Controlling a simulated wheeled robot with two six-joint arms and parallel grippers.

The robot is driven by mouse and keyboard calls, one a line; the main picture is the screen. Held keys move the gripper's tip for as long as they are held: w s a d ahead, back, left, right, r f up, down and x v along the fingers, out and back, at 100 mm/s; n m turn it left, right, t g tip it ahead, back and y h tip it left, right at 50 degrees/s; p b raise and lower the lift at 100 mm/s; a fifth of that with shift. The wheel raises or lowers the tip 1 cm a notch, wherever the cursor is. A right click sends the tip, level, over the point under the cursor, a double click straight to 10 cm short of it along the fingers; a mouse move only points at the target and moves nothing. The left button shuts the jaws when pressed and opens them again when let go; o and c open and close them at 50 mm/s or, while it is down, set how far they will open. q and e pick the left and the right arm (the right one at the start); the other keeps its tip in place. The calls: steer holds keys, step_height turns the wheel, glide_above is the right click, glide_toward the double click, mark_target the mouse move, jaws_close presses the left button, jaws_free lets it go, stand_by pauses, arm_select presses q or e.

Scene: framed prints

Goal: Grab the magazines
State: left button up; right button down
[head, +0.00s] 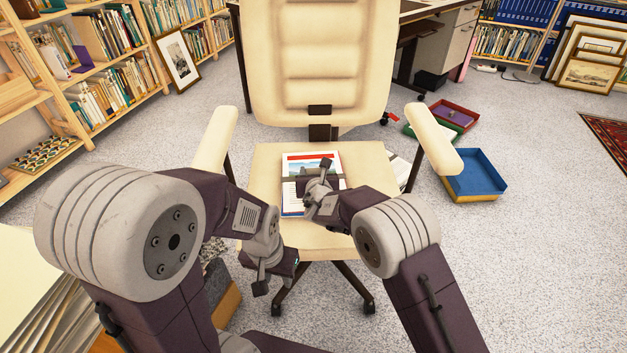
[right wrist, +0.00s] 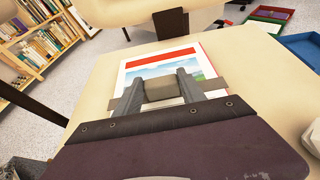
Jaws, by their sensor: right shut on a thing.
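The magazines (head: 297,163) lie as a flat stack on the cream office chair's seat (head: 265,160), with a red-and-white cover on top. A grey-brown band crosses the stack, with a raised block on it. In the right wrist view the cover (right wrist: 140,68) shows a landscape picture. My right gripper (head: 318,176) is over the stack, its two fingers (right wrist: 160,88) closed on either side of the block on the band. My left gripper (head: 275,275) is lower, at the chair's front edge, away from the magazines; its finger gap is not clear.
The chair's armrests (head: 215,140) and (head: 434,138) rise on both sides of the seat. Coloured trays (head: 476,174) lie on the floor at right. Wooden bookshelves (head: 60,85) stand at left, and a desk (head: 440,35) is behind. The carpet at right is mostly clear.

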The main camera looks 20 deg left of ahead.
steer(key=shift+r, duration=0.2)
step_height(320, 180, up, 5)
steer(key=p, duration=0.3)
steer(key=shift+f, duration=0.1)
steer(key=w+d+r+p, duration=0.2)
steer(key=w+d+r, duration=0.4)
steer(key=w+d, duration=0.2)
steer(key=shift+d, duration=0.25)
